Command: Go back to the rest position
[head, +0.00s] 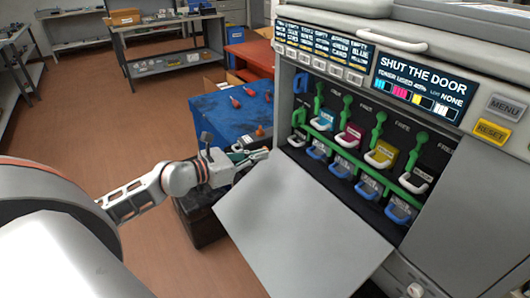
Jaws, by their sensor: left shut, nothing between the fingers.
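My left gripper (262,154) is shut and empty. It is beside the left edge of the printer's open door (300,225), near the front of the blue-topped table; I cannot tell whether it touches anything. My left arm comes in from the left edge. The printer (475,165) stands at the right, with its grey door folded down. Inside, toner cartridges with cyan (324,121), magenta (351,135) and yellow (382,153) labels sit in a row, with green levers above and blue handles below. The screen (423,86) reads "SHUT THE DOOR". My right gripper is out of view.
The blue-topped table (215,112) holds several small red items, close behind my left gripper. A dark box (205,228) stands below the gripper. A red table (252,57) and grey workbenches (165,60) stand farther back. The brown floor (95,110) at the left is clear.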

